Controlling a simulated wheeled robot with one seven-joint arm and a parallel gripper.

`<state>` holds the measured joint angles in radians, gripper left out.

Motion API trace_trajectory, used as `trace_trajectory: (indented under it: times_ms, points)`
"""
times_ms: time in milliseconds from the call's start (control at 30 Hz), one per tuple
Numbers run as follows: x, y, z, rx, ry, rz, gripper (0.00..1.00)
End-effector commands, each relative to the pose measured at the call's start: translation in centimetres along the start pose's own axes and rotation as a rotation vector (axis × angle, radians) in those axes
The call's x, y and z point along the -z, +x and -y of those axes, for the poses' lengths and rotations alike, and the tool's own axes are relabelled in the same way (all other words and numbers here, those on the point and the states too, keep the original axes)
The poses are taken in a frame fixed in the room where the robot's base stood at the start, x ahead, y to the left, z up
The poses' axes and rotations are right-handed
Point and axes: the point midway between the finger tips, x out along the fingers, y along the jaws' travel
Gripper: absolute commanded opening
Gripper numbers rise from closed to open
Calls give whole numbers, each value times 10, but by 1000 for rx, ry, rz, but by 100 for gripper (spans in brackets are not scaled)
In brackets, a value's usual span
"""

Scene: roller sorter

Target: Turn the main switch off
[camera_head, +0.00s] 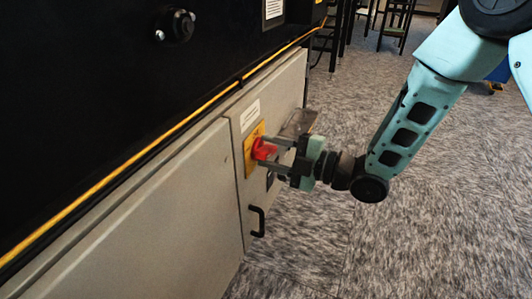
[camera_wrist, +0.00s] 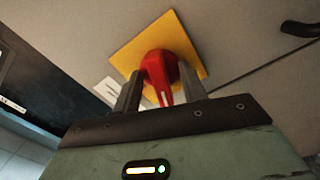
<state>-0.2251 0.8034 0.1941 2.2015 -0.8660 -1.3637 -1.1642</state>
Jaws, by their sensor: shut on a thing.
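The main switch is a red rotary handle (camera_head: 263,149) on a yellow plate (camera_head: 249,158), mounted on a grey cabinet door. My gripper (camera_head: 271,153) reaches it from the right, its two fingers on either side of the red handle. In the wrist view the red handle (camera_wrist: 160,75) sits between my fingertips (camera_wrist: 155,85), with the yellow plate (camera_wrist: 133,50) behind it. My gripper is shut on the handle. The handle's pointed end, with a pale mark, points toward my palm in the wrist view. The switch's position marks cannot be read.
The grey cabinet door (camera_head: 247,205) has a black pull handle (camera_head: 258,221) below the switch and a white label (camera_head: 250,115) above it. A translucent flap (camera_head: 299,123) stands out just beyond my gripper.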

Motion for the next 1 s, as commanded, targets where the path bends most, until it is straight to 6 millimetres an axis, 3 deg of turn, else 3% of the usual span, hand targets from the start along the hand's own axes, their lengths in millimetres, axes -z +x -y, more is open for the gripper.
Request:
trace_trajectory:
  times_ms: [33,1000]
  points:
    - [4,13,3,-3,-26,-13,1]
    - [3,13,4,-3,-382,-12,1]
